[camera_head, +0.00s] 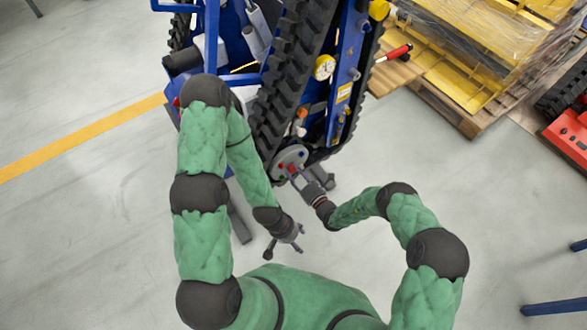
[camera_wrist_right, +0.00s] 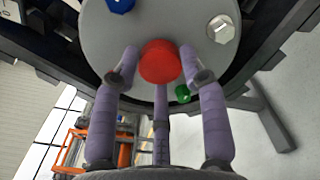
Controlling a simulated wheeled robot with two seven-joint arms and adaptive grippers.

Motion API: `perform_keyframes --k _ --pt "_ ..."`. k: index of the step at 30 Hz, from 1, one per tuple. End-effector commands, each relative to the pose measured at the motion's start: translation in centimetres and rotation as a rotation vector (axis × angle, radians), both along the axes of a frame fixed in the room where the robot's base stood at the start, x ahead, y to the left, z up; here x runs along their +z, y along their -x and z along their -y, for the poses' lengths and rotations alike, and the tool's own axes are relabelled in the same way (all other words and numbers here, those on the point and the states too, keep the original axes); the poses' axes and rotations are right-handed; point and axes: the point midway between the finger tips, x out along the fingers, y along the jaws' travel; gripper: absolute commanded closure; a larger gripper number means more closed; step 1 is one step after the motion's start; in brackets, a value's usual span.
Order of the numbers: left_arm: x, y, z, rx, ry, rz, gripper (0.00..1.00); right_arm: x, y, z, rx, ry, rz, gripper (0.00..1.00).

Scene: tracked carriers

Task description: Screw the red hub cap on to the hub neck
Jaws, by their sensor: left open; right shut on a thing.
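The red hub cap (camera_wrist_right: 158,62) sits at the lower part of a round grey hub plate (camera_wrist_right: 165,25) in the right wrist view. My right gripper (camera_head: 296,176) is shut on the cap, with purple-grey fingers on both sides of it and a third below. The hub neck is hidden behind the cap, so I cannot tell how far the cap sits on it. In the head view the hub plate (camera_head: 287,158) is at the near end of the tracked carrier. My left gripper (camera_head: 284,246) is open and empty, below and apart from the hub.
A blue cap (camera_wrist_right: 121,4), a silver bolt (camera_wrist_right: 221,29) and a green knob (camera_wrist_right: 182,94) surround the red cap. The black track (camera_head: 285,80) rises behind the plate. A pallet with yellow goods (camera_head: 450,90) stands right.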

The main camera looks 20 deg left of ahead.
Motion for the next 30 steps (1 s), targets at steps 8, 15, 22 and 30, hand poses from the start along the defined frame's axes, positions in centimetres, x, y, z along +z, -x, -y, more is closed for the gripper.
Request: perform_keyframes --k 8,15,22,30 --pt "-0.29 0.00 0.00 0.000 0.000 0.000 0.37 -0.03 0.00 -0.04 0.001 -0.173 -0.222 0.84" --pt "-0.48 0.00 0.00 0.000 0.000 0.000 0.37 -0.03 0.02 -0.04 0.001 -0.346 -0.443 0.85" --pt "-0.60 0.00 0.00 0.000 0.000 0.000 0.37 -0.03 0.05 -0.04 0.000 -0.488 -0.627 0.85" --pt "-0.60 0.00 0.00 0.000 0.000 0.000 0.37 0.00 0.04 -0.04 0.000 -0.516 -0.663 0.85"
